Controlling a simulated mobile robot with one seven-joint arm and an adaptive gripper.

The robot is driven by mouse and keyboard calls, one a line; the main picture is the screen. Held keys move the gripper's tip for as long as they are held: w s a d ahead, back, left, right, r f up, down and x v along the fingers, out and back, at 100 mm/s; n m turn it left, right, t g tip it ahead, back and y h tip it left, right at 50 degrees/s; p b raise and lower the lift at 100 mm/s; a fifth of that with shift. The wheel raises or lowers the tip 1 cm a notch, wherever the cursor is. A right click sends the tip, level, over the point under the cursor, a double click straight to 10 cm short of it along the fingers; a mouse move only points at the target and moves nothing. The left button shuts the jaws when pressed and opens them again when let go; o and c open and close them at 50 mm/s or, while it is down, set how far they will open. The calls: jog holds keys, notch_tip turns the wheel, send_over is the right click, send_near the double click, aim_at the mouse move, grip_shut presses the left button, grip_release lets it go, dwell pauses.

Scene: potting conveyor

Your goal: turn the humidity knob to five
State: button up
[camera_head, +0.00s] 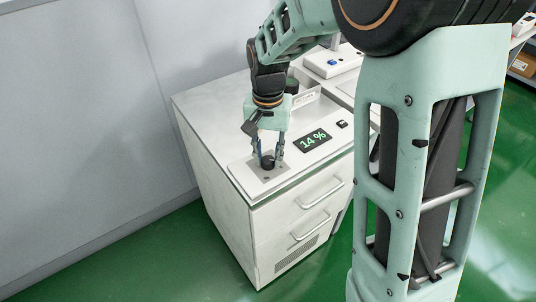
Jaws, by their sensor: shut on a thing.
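The humidity knob (267,163) is a small dark knob on the white control panel (240,172) on top of a white cabinet. My gripper (268,158) points down over it, with its fingers closed on the knob's sides. The fingers hide part of the knob, and its pointer and scale marks are too small to read. A dark display (313,139) on the panel, right of the gripper, reads "14 %" in green.
A small black button (342,124) sits right of the display. A white box with a blue button (333,63) stands farther back. The cabinet (228,219) has drawers with handles in front. A grey wall (80,120) is at left. My own arm blocks the right side.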

aim_at(269, 160)
jog(key=o, duration=1.2)
jog(key=shift+c, duration=0.2)
notch_tip(269, 160, up, 12)
jog(key=shift+d, duration=0.1)
